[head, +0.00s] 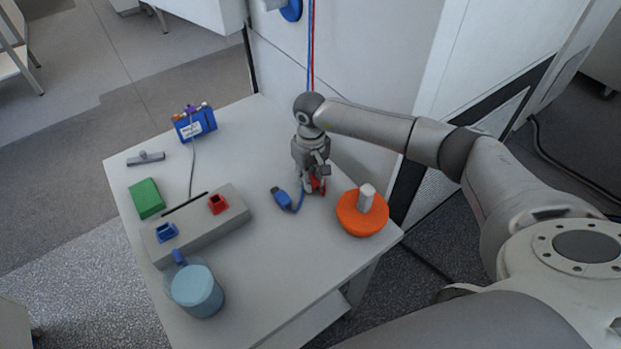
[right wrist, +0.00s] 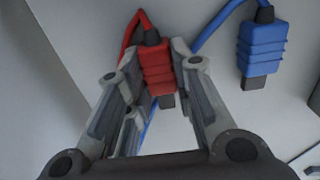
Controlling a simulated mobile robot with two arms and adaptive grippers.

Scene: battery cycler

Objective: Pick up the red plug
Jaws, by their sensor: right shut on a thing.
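The red plug (head: 317,185) is low between the fingers of my right gripper (head: 313,184), near the table top, partly hidden by the gripper in the head view. In the right wrist view the ribbed red plug (right wrist: 163,65) sits between the two fingertips of the right gripper (right wrist: 160,65), with its red cable leaving at the top. The gripper is shut on it. I cannot tell whether the plug touches the table. My left gripper is not in view.
A blue plug (head: 284,198) lies just left of the gripper. An orange round base (head: 362,222) stands close on the right. A grey block (head: 199,232) with red and blue sockets, a light-blue mug (head: 197,291) and a green block (head: 146,198) are farther left.

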